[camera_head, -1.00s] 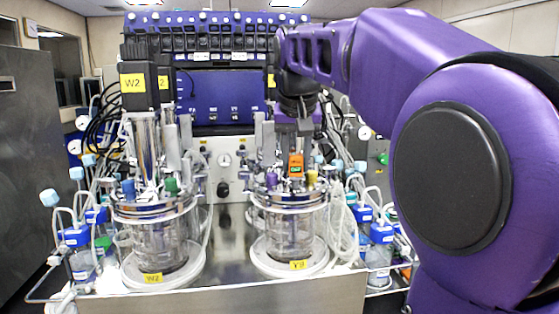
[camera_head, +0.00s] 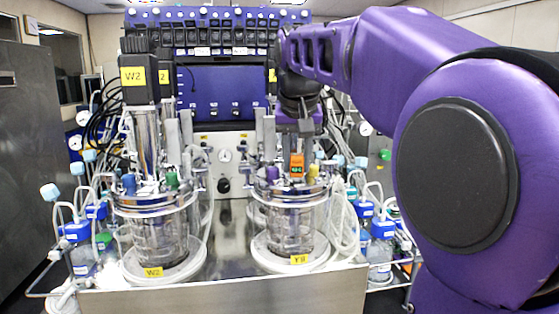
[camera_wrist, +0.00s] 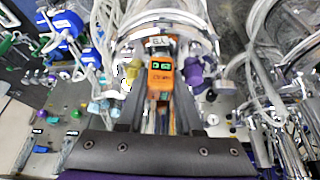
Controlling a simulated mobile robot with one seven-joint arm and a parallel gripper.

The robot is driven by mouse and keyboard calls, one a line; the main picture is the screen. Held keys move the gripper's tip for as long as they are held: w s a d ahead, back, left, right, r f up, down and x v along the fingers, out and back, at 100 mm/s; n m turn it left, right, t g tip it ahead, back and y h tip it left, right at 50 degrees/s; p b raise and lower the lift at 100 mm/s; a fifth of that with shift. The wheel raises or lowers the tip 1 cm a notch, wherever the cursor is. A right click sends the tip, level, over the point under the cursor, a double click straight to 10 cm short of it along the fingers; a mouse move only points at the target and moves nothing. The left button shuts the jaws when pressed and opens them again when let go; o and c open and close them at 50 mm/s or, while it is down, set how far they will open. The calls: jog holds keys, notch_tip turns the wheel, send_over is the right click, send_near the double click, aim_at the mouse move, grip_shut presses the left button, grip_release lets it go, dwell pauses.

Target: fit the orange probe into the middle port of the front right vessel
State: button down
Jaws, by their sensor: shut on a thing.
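The front right vessel (camera_head: 292,230) is a glass jar with a metal lid, labelled yellow at its base. The orange probe (camera_head: 297,165) stands upright at the middle of its lid, between a purple-capped probe (camera_head: 271,174) and a yellow-capped one (camera_head: 313,171). My gripper (camera_head: 302,140) is above the lid, pointing down and shut on the orange probe. In the wrist view, the orange head (camera_wrist: 160,75) with its small green display sits between my fingers. The probe's lower end and the middle port are hidden, so I cannot tell how deep it sits.
A similar vessel (camera_head: 153,235), labelled W2, stands to the left with blue and green caps. White tubing (camera_head: 343,225) hangs close on the right of the right vessel. Blue-capped bottles (camera_head: 378,245) stand beyond it. A purple controller panel (camera_head: 222,93) stands behind.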

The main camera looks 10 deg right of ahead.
jog(key=shift+f, duration=0.2)
jog(key=c, duration=0.5)
grip_release()
